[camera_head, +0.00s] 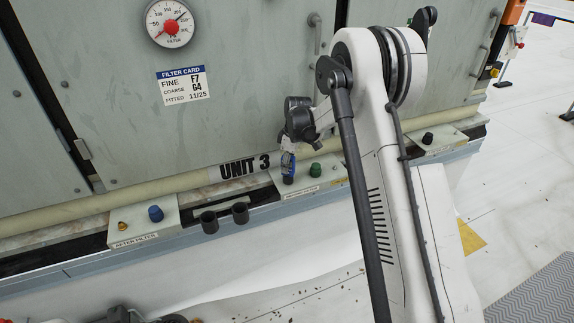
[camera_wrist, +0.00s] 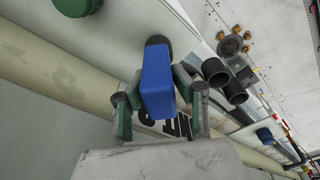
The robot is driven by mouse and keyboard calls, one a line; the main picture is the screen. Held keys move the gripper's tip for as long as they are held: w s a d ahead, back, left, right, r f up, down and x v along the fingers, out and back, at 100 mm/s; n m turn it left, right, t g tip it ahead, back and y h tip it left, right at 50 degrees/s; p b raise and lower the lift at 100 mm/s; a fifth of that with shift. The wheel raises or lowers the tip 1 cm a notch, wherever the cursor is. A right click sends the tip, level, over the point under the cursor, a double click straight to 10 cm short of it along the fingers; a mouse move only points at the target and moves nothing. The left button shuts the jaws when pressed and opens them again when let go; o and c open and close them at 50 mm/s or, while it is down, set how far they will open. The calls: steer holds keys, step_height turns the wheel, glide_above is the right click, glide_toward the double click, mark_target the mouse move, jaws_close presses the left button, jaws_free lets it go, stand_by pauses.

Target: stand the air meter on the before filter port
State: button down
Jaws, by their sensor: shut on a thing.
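My gripper (camera_wrist: 158,92) is shut on the blue air meter (camera_wrist: 157,80). In the head view the meter (camera_head: 288,164) hangs below my gripper (camera_head: 290,150), roughly upright, over a pale block (camera_head: 302,188) beside a green cap (camera_head: 315,170). A dark round piece (camera_wrist: 157,41) shows past the meter's end in the wrist view; I cannot tell whether it is the meter's foot or a port. The label on this block is too small to read. Whether the meter touches the block is hidden.
The block labelled AFTER FILTER (camera_head: 146,229) stands at left with a brass port (camera_head: 122,226) and blue cap (camera_head: 155,213). Two black cups (camera_head: 209,222) (camera_head: 240,212) sit on the ledge between the blocks. The cabinet front (camera_head: 110,130) rises close behind, with a dial gauge (camera_head: 170,22).

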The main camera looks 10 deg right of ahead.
steer(key=shift+f, duration=0.2)
steer(key=c, duration=1.4)
jaws_free()
steer(key=shift+o, duration=0.2)
steer(key=shift+r, duration=0.15)
